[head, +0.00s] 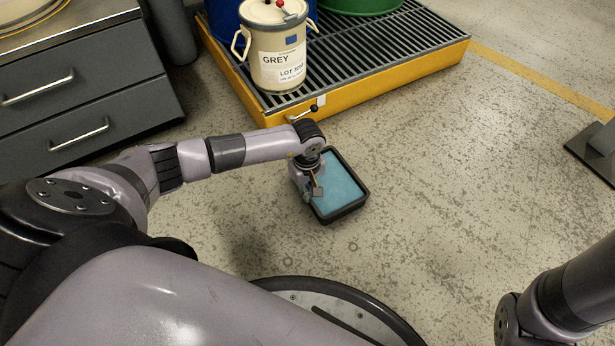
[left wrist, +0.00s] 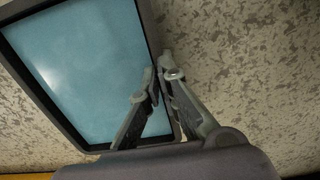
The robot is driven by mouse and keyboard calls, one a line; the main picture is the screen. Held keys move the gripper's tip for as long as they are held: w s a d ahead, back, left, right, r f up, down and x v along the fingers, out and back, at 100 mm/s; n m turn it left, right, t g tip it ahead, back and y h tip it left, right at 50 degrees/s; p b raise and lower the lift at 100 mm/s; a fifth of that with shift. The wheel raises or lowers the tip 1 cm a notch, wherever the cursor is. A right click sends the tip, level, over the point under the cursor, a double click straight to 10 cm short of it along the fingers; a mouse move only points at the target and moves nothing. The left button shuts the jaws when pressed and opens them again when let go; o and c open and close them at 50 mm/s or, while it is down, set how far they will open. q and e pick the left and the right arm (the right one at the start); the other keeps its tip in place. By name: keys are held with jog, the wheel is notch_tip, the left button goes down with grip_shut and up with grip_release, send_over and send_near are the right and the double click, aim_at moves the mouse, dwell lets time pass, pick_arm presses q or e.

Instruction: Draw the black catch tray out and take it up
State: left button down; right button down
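The black catch tray (head: 359,203) is a shallow rectangular tray with a black rim and a blue-green surface inside. It is clear of the yellow-sided pallet, over open floor; I cannot tell whether it touches the floor. My left gripper (head: 317,190) is at its left rim. In the left wrist view the tray (left wrist: 75,60) fills the upper left, and the fingers (left wrist: 160,72) straddle its rim, one inside and one outside, closed against it. My right gripper is out of view; only part of that arm shows at lower right.
A yellow spill pallet (head: 370,91) with a dark grating stands behind the tray. It carries a cream pail (head: 279,50) labelled GREY, and blue and green drums. A small tap sticks out of its front. Grey drawers (head: 70,90) stand at left.

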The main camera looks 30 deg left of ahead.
pick_arm(q)
jog(key=c, duration=1.7)
grip_release()
jog(key=shift+r, duration=6)
jog(key=shift+d, duration=0.1)
